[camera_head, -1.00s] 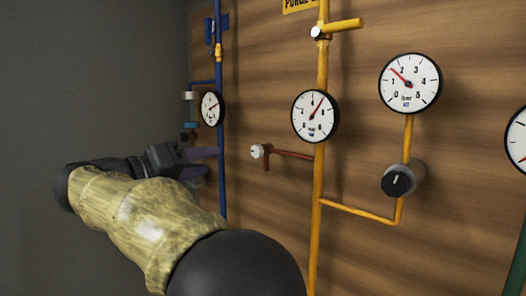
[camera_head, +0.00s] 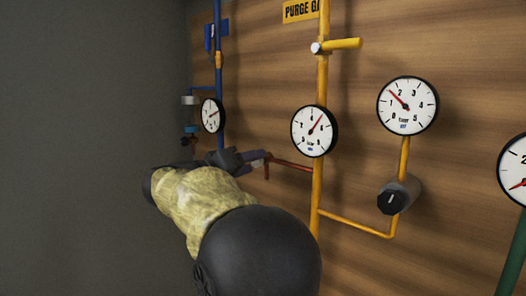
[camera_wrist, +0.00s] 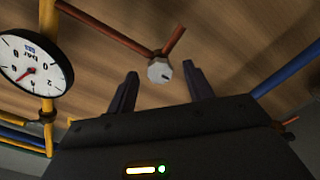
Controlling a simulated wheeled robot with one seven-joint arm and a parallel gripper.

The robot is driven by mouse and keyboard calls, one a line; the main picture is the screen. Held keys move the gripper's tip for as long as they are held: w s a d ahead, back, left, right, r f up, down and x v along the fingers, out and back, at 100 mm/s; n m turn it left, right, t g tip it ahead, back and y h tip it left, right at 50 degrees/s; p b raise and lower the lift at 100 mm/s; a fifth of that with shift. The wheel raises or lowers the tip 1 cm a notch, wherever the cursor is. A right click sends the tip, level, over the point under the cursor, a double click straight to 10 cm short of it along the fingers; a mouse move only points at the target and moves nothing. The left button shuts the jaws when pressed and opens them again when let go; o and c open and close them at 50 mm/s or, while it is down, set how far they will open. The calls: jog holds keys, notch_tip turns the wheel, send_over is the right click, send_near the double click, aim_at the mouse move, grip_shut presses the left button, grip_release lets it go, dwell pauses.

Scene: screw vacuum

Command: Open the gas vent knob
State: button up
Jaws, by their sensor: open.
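A small whitish knob (camera_wrist: 159,70) with a dark pointer line sits at the joint of two red pipe pieces in the wrist view. I take it as the gas vent knob. My gripper (camera_wrist: 160,76) is open, with one dark finger on each side of the knob in the picture. The knob seems to lie at or just past the fingertips; I cannot tell the exact depth, and no contact shows. In the head view my gripper (camera_head: 246,157) is at the left end of the red pipe (camera_head: 290,164) and mostly hides the knob.
A yellow pipe (camera_head: 318,190) with a gauge (camera_head: 314,131) stands right of the red pipe. Farther right are another gauge (camera_head: 407,105) and a black knob (camera_head: 391,202). A blue pipe (camera_head: 219,75) with a gauge (camera_head: 212,115) runs at left.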

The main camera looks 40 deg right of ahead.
aim_at(255, 162)
jog(key=d+p, duration=0.1)
jog(key=d, duration=0.1)
jog(key=d+p, duration=0.1)
jog(key=d, duration=0.2)
jog(key=shift+w, duration=0.2)
jog(key=shift+a, duration=0.1)
jog(key=shift+c, duration=0.4)
jog(key=c, duration=0.9)
